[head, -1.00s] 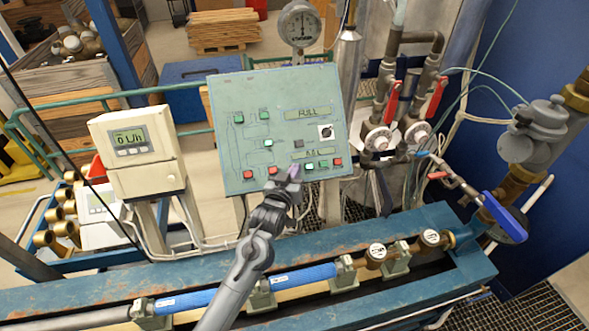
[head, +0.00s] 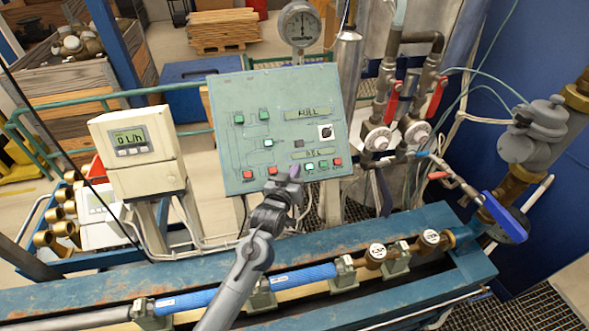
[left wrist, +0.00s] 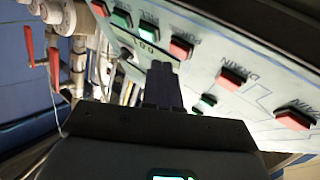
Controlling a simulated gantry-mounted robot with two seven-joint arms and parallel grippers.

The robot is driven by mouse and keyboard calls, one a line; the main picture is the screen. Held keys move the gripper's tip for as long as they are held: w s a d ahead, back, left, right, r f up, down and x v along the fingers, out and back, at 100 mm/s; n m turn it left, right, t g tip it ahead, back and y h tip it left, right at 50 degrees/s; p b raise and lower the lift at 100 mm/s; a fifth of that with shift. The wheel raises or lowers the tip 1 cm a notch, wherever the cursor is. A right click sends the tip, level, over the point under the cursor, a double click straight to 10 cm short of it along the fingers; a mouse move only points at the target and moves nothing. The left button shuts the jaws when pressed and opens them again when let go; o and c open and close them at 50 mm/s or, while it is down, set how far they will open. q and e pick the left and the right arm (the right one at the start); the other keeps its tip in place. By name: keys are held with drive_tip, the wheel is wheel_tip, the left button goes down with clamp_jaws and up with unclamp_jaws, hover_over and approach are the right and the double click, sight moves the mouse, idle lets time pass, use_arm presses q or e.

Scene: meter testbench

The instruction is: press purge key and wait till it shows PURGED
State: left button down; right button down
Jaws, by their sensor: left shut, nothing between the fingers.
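The grey-green control panel (head: 280,100) stands tilted in the middle of the head view. Its upper display (head: 308,113) appears to read FULL; the lower display (head: 316,153) is too small to read surely. My left gripper (head: 294,172) is shut and empty at the panel's bottom key row. In the left wrist view its fingertips (left wrist: 163,72) are just beside a red key (left wrist: 181,47) with an upside-down label that looks like PURGE. I cannot tell whether they touch it. The gripper hides this key in the head view. My right gripper is not in view.
Other red keys (left wrist: 232,78) and green keys (left wrist: 148,30) sit close on both sides. A white meter (head: 133,140) stands left of the panel. Valves with red handles (head: 437,97) are to the right. A blue pipe bench (head: 400,231) runs below my left arm.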

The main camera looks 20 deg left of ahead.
use_arm(q)
drive_tip(key=shift+w+a+f, duration=0.1)
drive_tip(key=shift+f, duration=0.05)
drive_tip(key=shift+w+a+f, duration=0.1)
drive_tip(key=shift+w+f, duration=0.05)
idle(0.4)
drive_tip(key=shift+w+a+f, duration=0.2)
drive_tip(key=shift+f, duration=0.05)
idle(1.0)
drive_tip(key=shift+r, duration=0.1)
drive_tip(key=shift+s+d+r+p, duration=0.4)
drive_tip(key=shift+s+r+p, duration=0.1)
drive_tip(key=shift+p, duration=0.2)
drive_tip(key=shift+f, duration=0.1)
